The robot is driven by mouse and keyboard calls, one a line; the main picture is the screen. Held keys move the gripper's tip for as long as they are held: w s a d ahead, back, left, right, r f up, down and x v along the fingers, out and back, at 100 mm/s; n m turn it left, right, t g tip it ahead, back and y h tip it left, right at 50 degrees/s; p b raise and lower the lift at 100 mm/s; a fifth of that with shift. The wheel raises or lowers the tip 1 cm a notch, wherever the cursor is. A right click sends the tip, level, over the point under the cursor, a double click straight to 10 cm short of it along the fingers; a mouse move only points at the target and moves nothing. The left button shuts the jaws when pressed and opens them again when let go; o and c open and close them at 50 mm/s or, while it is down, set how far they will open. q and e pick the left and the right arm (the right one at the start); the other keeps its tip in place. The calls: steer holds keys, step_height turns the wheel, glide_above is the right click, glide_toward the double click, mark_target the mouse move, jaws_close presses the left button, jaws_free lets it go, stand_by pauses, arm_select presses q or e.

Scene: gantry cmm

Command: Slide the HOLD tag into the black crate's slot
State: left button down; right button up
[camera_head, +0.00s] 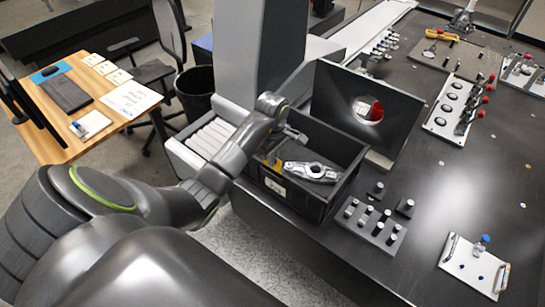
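The black crate (322,142) stands near the table's left edge with a silver metal part (312,172) in it. A small white card or label (275,187) is on the crate's near outer wall. A small yellow piece (277,164) shows at the crate's left inside, just below my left gripper; it may be the HOLD tag, but no lettering is readable. My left gripper (292,136) is over the crate's left rim. Its fingers are small and partly hidden by the wrist, so their opening and any grip on the yellow piece are unclear. My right gripper is not in view.
A dark upright plate with a round hole (340,92) stands behind the crate. A block with several pegs (370,223) is close at its right. A grey column (268,55) rises behind my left wrist. A white tray (470,266) lies at lower right. The table's middle right is mostly clear.

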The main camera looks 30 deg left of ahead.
arm_select(q)
steer(key=shift+f+b, duration=0.25)
steer(key=shift+b, duration=0.4)
stand_by(0.8)
steer(key=shift+f, duration=0.15)
steer(key=shift+f+b, duration=0.3)
steer(key=shift+b, duration=0.25)
steer(key=shift+f, duration=0.15)
stand_by(0.4)
steer(key=shift+f+b, duration=0.45)
steer(key=shift+b, duration=0.25)
steer(key=shift+f, duration=0.15)
steer(key=shift+f+b, duration=0.45)
steer(key=shift+b, duration=0.25)
steer(key=c, duration=2.1)
jaws_free()
steer(key=o, duration=0.5)
